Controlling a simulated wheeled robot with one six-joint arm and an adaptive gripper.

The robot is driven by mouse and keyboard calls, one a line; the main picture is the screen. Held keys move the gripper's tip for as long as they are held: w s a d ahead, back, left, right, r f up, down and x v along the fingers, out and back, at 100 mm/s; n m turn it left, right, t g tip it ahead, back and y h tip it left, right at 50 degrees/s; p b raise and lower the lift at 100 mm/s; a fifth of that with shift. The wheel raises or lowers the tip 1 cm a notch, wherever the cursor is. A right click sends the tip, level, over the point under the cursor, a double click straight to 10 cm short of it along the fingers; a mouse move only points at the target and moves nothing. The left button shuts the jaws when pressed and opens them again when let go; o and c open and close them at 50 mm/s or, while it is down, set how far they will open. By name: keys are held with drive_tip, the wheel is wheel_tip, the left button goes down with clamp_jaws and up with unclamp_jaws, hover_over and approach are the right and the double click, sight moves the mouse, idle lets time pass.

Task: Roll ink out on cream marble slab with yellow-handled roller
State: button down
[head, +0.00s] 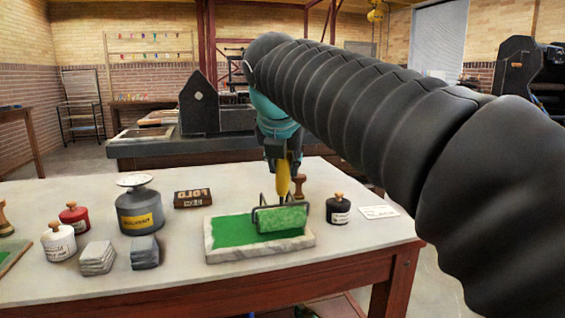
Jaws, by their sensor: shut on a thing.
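The cream marble slab (262,253) lies near the middle of the white-topped table in the head view. Green ink (229,231) covers a broad patch of its top. The roller with the yellow handle (283,178) has a green-coated drum (282,219) over the right part of the slab. I cannot tell for certain whether the drum touches the slab. My gripper (283,160) is shut on the yellow handle, which points upward from the roller frame. The gripper's fingers are small and partly dark here.
A black ink jar (338,212) stands close right of the slab, by a white card (379,212). A grey solvent can (139,212), red jar (74,216), white jar (58,243), grey cloth stacks (97,258) and dark block (192,198) stand to the left. The table front is clear.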

drive_tip(key=shift+s+d+r+p, duration=0.15)
drive_tip(key=shift+s+d+p, duration=0.1)
drive_tip(key=shift+s+p, duration=0.5)
drive_tip(key=shift+w+a, duration=0.3)
drive_tip(key=shift+w, duration=0.65)
drive_tip(key=shift+w+a, duration=1.1)
drive_tip(key=shift+w, duration=2.65)
drive_tip(key=s+d+b, duration=0.1)
drive_tip(key=s+d, duration=0.2)
drive_tip(key=s, duration=0.8)
drive_tip(key=shift+d+f+b, duration=0.15)
drive_tip(key=shift+f+b, duration=0.05)
drive_tip(key=shift+b, duration=0.1)
drive_tip(key=shift+s, duration=0.1)
